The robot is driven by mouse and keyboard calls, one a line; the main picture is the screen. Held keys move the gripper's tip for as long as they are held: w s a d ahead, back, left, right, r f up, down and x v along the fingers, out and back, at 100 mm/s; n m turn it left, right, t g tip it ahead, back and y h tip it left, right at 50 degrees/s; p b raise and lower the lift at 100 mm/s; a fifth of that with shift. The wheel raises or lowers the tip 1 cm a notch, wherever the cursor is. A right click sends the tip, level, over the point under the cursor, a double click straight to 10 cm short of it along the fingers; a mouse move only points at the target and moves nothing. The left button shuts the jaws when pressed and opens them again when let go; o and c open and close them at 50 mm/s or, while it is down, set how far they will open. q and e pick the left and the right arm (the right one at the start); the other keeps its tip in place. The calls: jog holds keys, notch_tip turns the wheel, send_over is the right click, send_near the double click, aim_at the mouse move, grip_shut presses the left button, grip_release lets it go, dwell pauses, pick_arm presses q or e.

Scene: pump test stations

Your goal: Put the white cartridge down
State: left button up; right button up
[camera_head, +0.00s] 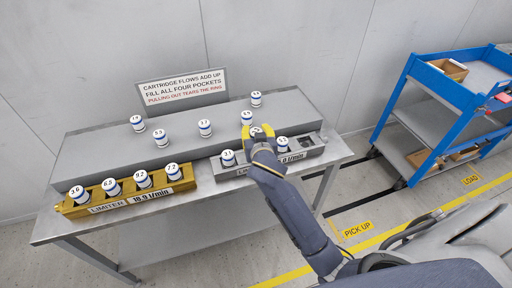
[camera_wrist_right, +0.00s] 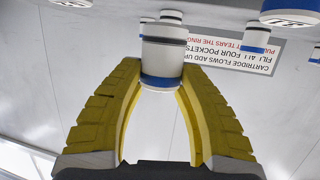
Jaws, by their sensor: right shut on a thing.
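My right gripper (camera_head: 258,131) is shut on a white cartridge (camera_wrist_right: 163,55) with blue bands. In the right wrist view, the yellow fingers (camera_wrist_right: 160,82) clasp its sides. In the head view the gripper is over the back edge of the grey limiter block (camera_head: 318,152), and my arm hides part of that block. A cartridge (camera_head: 228,158) stands in its left part and another (camera_head: 282,144) right of my gripper. Dark empty openings show at its right end. I cannot tell whether the held cartridge touches anything. My left gripper is not in view.
A yellow limiter block (camera_head: 128,204) holds several cartridges on the table's left. Several more stand on the raised grey shelf (camera_head: 95,157) behind. A sign (camera_head: 182,87) stands at the back. A blue cart (camera_head: 395,95) is at the right.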

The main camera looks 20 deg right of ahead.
jog(key=shift+f, duration=3.7)
jog(key=shift+f, duration=0.3)
jog(key=shift+s+f, duration=0.1)
jog(key=shift+f, duration=0.45)
grip_shut()
jog(key=o, duration=1.1)
grip_release()
jog(key=shift+c, duration=0.2)
jog(key=shift+o, duration=1)
jog(key=shift+r, duration=0.15)
